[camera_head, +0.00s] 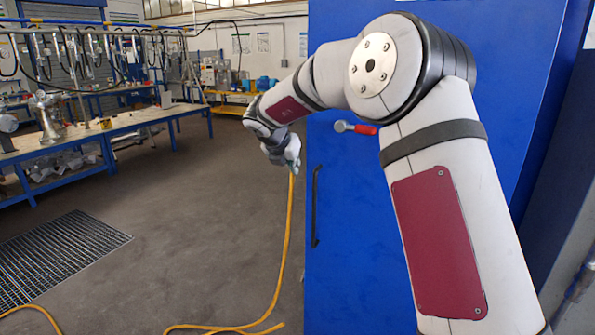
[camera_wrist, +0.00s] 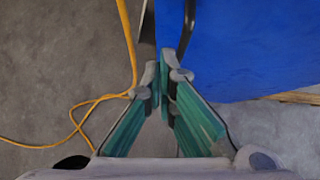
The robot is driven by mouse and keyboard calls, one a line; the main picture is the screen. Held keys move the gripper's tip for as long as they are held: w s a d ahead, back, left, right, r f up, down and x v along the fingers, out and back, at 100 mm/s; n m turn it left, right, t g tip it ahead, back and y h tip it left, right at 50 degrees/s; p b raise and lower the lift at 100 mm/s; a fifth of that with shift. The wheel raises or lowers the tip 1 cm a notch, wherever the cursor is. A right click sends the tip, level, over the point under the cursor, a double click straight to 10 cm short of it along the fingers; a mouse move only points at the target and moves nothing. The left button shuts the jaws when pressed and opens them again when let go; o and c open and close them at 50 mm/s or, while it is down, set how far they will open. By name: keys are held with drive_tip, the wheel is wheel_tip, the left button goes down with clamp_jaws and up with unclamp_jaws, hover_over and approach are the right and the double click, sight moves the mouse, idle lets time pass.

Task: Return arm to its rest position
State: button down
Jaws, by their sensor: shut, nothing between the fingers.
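My arm reaches from the lower right, up over its elbow, and out to the left in the head view. My gripper (camera_head: 294,166) hangs at its end, pointing downward in front of the left edge of a blue cabinet (camera_head: 345,260). In the wrist view my gripper (camera_wrist: 164,75) has its green-padded fingers converging to the tips, shut with nothing between them. The floor and the blue cabinet (camera_wrist: 250,50) lie beyond the fingers.
A yellow hose (camera_head: 285,255) runs down below my gripper and along the floor. A red-handled lever (camera_head: 355,128) and a dark door handle (camera_head: 316,205) are on the cabinet. Workbenches (camera_head: 140,119) with metal fittings stand at left.

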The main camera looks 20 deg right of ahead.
drive_tip(key=s+a+r+n+t+y, duration=0.1)
drive_tip(key=a+r+n+t, duration=0.2)
drive_tip(key=r+n, duration=0.4)
drive_tip(key=s+a+r+n+t+y, duration=0.1)
drive_tip(key=a+r+n+t, duration=0.2)
drive_tip(key=r, duration=0.5)
drive_tip(key=s+a+r+n+t+y, duration=0.2)
drive_tip(key=s+a+r+n+y, duration=0.35)
drive_tip(key=s+n, duration=0.55)
drive_tip(key=s+a+f+n+g+y, duration=0.1)
drive_tip(key=s+f+n+g, duration=0.25)
drive_tip(key=s+n, duration=0.4)
drive_tip(key=s+a+f+n+g, duration=0.15)
drive_tip(key=s+f+n, duration=0.25)
drive_tip(key=s+n, duration=0.4)
drive_tip(key=s+d+f+n+g+h, duration=0.1)
drive_tip(key=s+d+f+n, duration=0.1)
drive_tip(key=s, duration=0.5)
drive_tip(key=s+d+f+n+g+h, duration=0.1)
drive_tip(key=s+d+f+n+g, duration=0.1)
drive_tip(key=s+f, duration=0.3)
drive_tip(key=s+d+f+n+g+h, duration=0.1)
drive_tip(key=s+d+f+n+g, duration=0.1)
drive_tip(key=s, duration=0.7)
wheel_tip(320, 180, down, 2)
drive_tip(key=d+n, duration=0.1)
drive_tip(key=d, duration=0.1)
drive_tip(key=shift+d+f, duration=0.25)
drive_tip(key=shift+d, duration=0.1)
